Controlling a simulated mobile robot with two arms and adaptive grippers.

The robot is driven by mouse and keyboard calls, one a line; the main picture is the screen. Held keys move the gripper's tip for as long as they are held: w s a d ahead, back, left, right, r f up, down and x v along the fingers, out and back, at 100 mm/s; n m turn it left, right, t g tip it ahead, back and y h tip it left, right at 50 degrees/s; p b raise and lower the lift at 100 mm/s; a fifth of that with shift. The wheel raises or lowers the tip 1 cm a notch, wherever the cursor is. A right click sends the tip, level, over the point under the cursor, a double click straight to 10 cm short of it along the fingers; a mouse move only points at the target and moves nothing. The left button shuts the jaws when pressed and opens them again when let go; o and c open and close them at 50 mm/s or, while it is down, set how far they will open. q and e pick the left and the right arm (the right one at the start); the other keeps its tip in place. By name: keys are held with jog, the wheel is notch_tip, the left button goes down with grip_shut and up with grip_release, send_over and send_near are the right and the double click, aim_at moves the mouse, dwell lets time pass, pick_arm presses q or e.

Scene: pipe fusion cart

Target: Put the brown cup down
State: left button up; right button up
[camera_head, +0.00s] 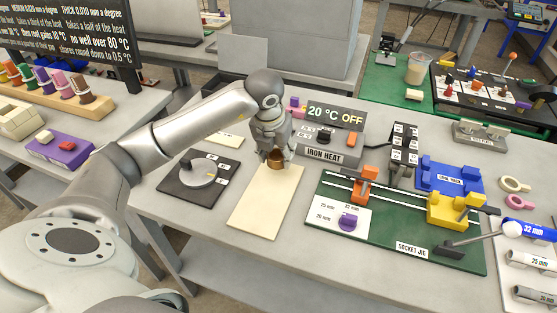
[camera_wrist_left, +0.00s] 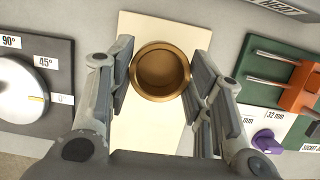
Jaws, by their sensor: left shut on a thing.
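The brown cup (camera_head: 275,161) is between the fingers of my left gripper (camera_head: 274,154), at the far end of a cream board (camera_head: 262,212). In the left wrist view, the cup (camera_wrist_left: 160,72) shows its round open rim from above, and the fingers of the left gripper (camera_wrist_left: 161,76) close on it from both sides. The cream board (camera_wrist_left: 145,128) lies below it. I cannot tell whether the cup's base touches the board. My right gripper is not in view.
A dark dial plate (camera_head: 203,197) lies left of the board. The green socket jig (camera_head: 385,232) stands to its right. The iron heat box (camera_head: 333,154) is close behind the gripper. The near part of the board is bare.

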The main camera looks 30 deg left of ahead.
aim_at(279, 162)
pick_arm(q)
jog(key=x, duration=0.2)
jog(key=p+x, duration=0.1)
jog(key=shift+d+f, duration=0.15)
jog(key=shift+d, duration=0.1)
jog(key=shift+f, duration=0.4)
jog(key=shift+f, duration=0.15)
jog(key=o, duration=1)
jog(key=shift+o, duration=0.2)
jog(key=shift+r, duration=0.4)
jog(key=b+v, duration=0.1)
jog(key=v, duration=1)
jog(key=shift+r, duration=0.3)
